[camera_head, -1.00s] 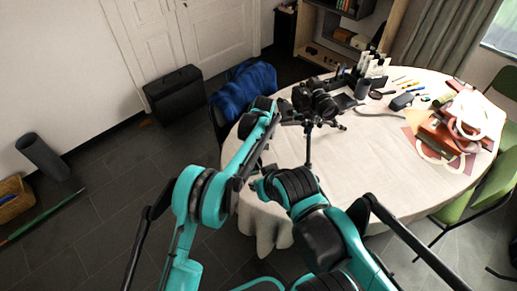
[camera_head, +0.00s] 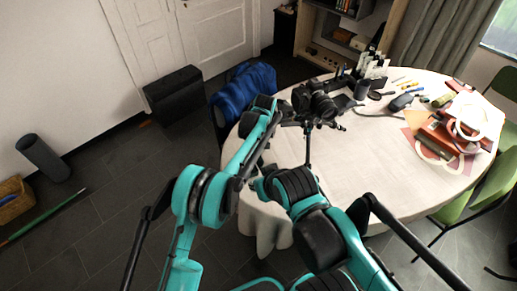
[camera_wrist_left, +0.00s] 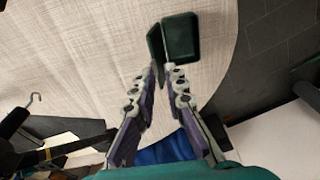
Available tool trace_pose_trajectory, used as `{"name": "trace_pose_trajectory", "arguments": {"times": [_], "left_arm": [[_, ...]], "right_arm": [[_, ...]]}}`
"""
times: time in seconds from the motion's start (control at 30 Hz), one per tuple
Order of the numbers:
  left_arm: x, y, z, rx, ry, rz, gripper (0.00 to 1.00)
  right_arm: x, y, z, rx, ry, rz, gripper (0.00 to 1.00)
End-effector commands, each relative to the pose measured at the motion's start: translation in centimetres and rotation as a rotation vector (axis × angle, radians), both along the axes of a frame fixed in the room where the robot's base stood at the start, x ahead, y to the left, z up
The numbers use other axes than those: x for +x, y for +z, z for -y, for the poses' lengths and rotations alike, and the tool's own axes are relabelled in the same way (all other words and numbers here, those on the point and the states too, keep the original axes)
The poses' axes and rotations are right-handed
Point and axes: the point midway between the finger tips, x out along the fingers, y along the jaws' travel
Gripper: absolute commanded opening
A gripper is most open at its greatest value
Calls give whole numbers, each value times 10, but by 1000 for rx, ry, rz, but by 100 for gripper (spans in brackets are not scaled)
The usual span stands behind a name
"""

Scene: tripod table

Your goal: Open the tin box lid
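The dark green tin box (camera_wrist_left: 180,36) is at the top of the left wrist view, on the pale table near its edge. A narrow dark green piece (camera_wrist_left: 155,42), which looks like its lid, stands tilted along the box's left side, with a gap between them. My left gripper (camera_wrist_left: 163,68) is just below this gap. Its fingertips are close together with a narrow space between them, and nothing is clearly held. Whether a tip touches the lid is hard to tell. In the head view my arms cover this part of the table. My right gripper is not discernible.
A black camera-like device on a tripod (camera_head: 315,104) stands on the round table (camera_head: 365,160) close beside my arms. Bottles, pens and a red box (camera_head: 437,132) lie farther right. A blue cloth (camera_head: 243,92) is beyond the left edge. The table's front middle is clear.

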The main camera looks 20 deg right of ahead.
Motion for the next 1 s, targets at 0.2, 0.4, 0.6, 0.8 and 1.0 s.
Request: {"name": "trace_pose_trajectory", "arguments": {"times": [0.2,0.4,0.6,0.8,1.0], "left_arm": [[-2,18,3,0,0,0,12],[-4,33,5,0,-1,0,12],[-6,47,8,0,-1,0,12],[-8,61,10,0,-1,0,12],[-9,73,12,0,-1,0,12]], "right_arm": [[0,10,0,0,0,0,26],[0,18,0,0,0,0,26],[0,25,0,0,0,0,26],[0,33,0,0,0,0,26],[0,39,0,0,0,0,26]]}}
